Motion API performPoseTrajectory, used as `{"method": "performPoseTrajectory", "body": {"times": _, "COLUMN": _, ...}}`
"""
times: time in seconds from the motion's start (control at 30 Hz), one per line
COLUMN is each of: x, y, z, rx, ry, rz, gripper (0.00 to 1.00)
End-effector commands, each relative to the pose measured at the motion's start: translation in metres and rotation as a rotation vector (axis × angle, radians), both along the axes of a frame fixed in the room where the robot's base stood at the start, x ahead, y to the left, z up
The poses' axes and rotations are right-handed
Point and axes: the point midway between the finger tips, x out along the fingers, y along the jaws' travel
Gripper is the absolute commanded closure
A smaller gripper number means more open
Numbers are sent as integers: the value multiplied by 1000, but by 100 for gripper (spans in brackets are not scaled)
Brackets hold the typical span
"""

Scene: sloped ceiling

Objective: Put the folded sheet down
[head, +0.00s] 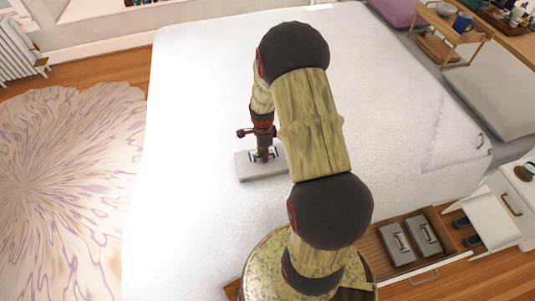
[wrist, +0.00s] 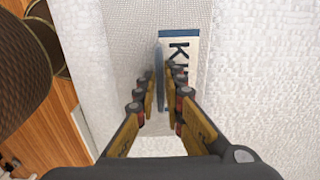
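The folded sheet (head: 272,171) is a flat grey rectangle at the left middle of the white bed (head: 200,100). It looks level, on or just above the bed cover; I cannot tell if it touches. My gripper (head: 262,156) points down at its top. In the wrist view the sheet is grey and finely woven (wrist: 125,60), with a blue-and-white label (wrist: 180,45) with dark letters. There my gripper's two fingers (wrist: 160,78) stand a small gap apart, in front of the sheet beside the label. Whether they pinch it is unclear.
An open drawer (head: 383,273) at the lower right holds two similar grey folded items (head: 411,241). A small wooden tray stand (head: 447,32) and grey pillow (head: 494,92) are at the upper right. The bed is clear around the sheet. A patterned rug (head: 70,180) lies at left.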

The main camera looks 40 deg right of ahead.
Motion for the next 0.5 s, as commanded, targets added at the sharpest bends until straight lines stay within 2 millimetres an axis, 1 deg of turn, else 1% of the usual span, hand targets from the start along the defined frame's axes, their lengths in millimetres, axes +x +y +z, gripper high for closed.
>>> {"method": "performPoseTrajectory", "body": {"times": 0.03, "x": 0, "y": 0, "z": 0, "rx": 0, "ry": 0, "rz": 0, "gripper": 85}}
{"method": "performPoseTrajectory", "body": {"times": 0.2, "x": 0, "y": 0, "z": 0, "rx": 0, "ry": 0, "rz": 0, "gripper": 76}}
{"method": "performPoseTrajectory", "body": {"times": 0.5, "x": 0, "y": 0, "z": 2, "rx": 0, "ry": 0, "rz": 0, "gripper": 76}}
